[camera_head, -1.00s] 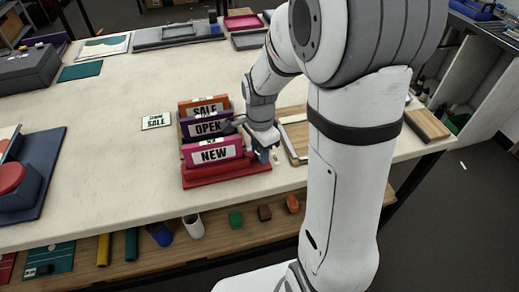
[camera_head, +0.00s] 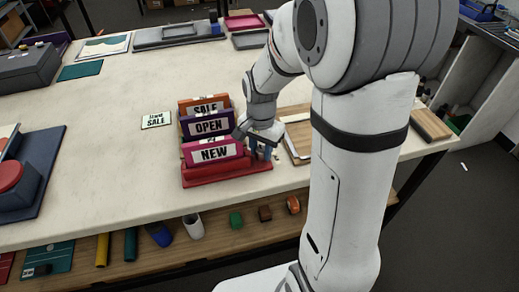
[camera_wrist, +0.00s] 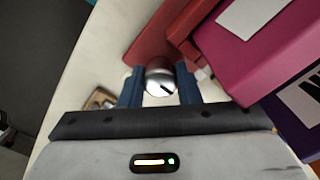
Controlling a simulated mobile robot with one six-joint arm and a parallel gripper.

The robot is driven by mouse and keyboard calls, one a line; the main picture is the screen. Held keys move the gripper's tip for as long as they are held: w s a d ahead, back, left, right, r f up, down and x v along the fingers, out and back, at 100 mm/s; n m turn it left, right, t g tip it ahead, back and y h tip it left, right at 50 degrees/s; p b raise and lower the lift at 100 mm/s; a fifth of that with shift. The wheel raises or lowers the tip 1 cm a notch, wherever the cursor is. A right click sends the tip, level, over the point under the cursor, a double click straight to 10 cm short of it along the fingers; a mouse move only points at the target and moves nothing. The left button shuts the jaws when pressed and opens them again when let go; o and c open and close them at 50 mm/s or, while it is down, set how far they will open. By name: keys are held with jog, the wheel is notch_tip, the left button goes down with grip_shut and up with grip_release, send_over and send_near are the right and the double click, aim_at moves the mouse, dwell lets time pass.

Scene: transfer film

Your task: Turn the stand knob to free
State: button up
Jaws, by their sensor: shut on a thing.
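The stand (camera_head: 228,174) is red and holds upright sign blocks: pink NEW (camera_head: 214,152), purple OPEN (camera_head: 207,126) and orange SALE (camera_head: 203,106). In the wrist view the stand's red base (camera_wrist: 150,45) carries a round silver knob (camera_wrist: 157,76) with a dark pointer line slanting toward the lower right. My gripper (camera_wrist: 160,84) has its two blue fingers on either side of the knob, shut on it. In the head view my gripper (camera_head: 263,150) is at the stand's right end, and the knob is hidden there. I cannot read any knob markings.
A small SALE card (camera_head: 156,120) lies left of the stand. A wooden framed board (camera_head: 298,140) lies close to the right of my gripper. A red button on a dark base (camera_head: 12,180) is at the far left. The table's middle is clear.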

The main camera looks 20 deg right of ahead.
aim_at(261, 149)
jog(key=shift+w, duration=0.1)
dwell(0.4)
jog(key=o, duration=1)
notch_tip(261, 149, up, 8)
jog(key=shift+f, duration=0.1)
jog(key=s+r+n+t, duration=0.1)
jog(key=s+n, duration=0.2)
jog(key=s, duration=0.1)
jog(key=s+r+n+t, duration=0.1)
jog(key=s+n, duration=0.2)
jog(key=s, duration=0.2)
jog(key=s+r+n, duration=0.1)
jog(key=s+n, duration=0.2)
jog(key=s, duration=0.2)
jog(key=shift+s+d+r+t, duration=0.1)
jog(key=shift+s+d+t, duration=0.1)
jog(key=shift+t, duration=0.2)
